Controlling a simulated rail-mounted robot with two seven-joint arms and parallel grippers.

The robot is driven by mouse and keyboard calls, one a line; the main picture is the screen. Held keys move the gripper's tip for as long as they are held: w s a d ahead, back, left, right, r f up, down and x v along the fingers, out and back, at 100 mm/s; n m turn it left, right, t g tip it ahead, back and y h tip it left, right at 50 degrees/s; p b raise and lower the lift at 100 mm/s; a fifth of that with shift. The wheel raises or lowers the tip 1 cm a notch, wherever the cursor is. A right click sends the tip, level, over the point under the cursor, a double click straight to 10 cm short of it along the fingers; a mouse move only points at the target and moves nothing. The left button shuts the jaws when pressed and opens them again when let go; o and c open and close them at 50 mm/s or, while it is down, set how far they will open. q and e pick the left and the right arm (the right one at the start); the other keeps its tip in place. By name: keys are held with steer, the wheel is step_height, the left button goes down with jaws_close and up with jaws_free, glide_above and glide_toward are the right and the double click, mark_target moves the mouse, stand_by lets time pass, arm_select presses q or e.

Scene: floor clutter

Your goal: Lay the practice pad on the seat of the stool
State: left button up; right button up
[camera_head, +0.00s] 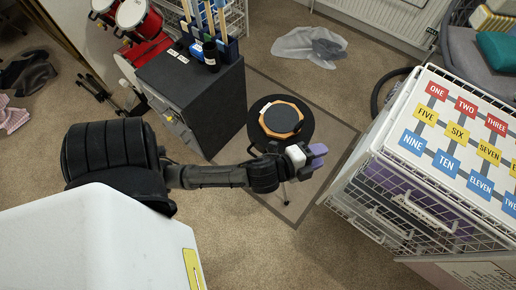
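The practice pad (281,119) is a dark octagonal pad with an orange-brown rim. My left gripper (316,160) has pale purple fingers and is just below and right of the pad, over the near edge of the stool. The fingers look parted with nothing between them, and they appear clear of the pad. The stool's legs are mostly hidden under my arm. My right gripper is not in view.
A dark grey cabinet (222,108) with bottles and blue holders on top stands left of the stool. A white wire crate (395,200) with a number-word board stands on the right. Red drums (138,18) are at the back left.

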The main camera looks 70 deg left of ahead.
arm_select(q)
steer(key=s+d+f+n+g, duration=0.1)
steer(key=s+f+n+g, duration=0.5)
steer(key=s, duration=0.3)
steer(key=s+d+f+n+g+h, duration=0.1)
steer(key=s+f+n+g, duration=0.5)
steer(key=s, duration=0.4)
steer(key=shift+d, duration=0.25)
steer(key=shift+f, duration=0.15)
